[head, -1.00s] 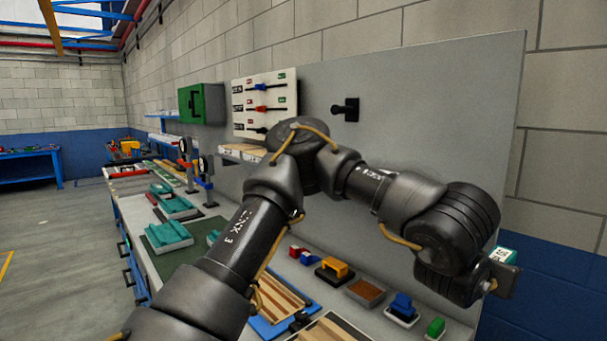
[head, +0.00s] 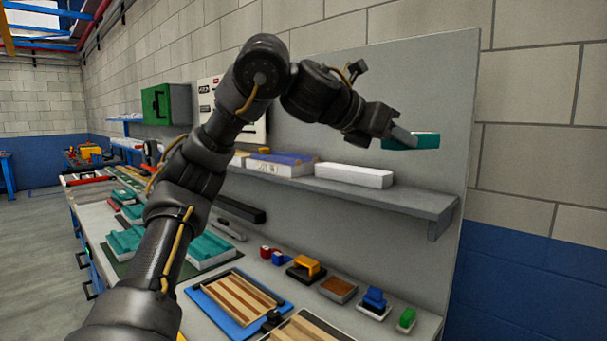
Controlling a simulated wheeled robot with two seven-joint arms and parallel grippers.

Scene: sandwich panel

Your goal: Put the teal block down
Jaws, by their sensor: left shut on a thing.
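The teal block (head: 424,141) is at the upper right of the head view, held in the air in front of the grey back panel. My left gripper (head: 402,138) is shut on its left end. The block is above and to the right of the white box on the grey shelf, apart from the shelf and the workbench. Part of the block is hidden by the gripper fingers. My right gripper is not in view.
A grey shelf (head: 408,199) carries a white box (head: 354,175) and a blue-topped box (head: 281,164). The shelf's right end looks bare. Below, the bench holds a striped board (head: 236,297), a yellow-handled tool (head: 306,266), a blue block (head: 375,298) and a green block (head: 406,318).

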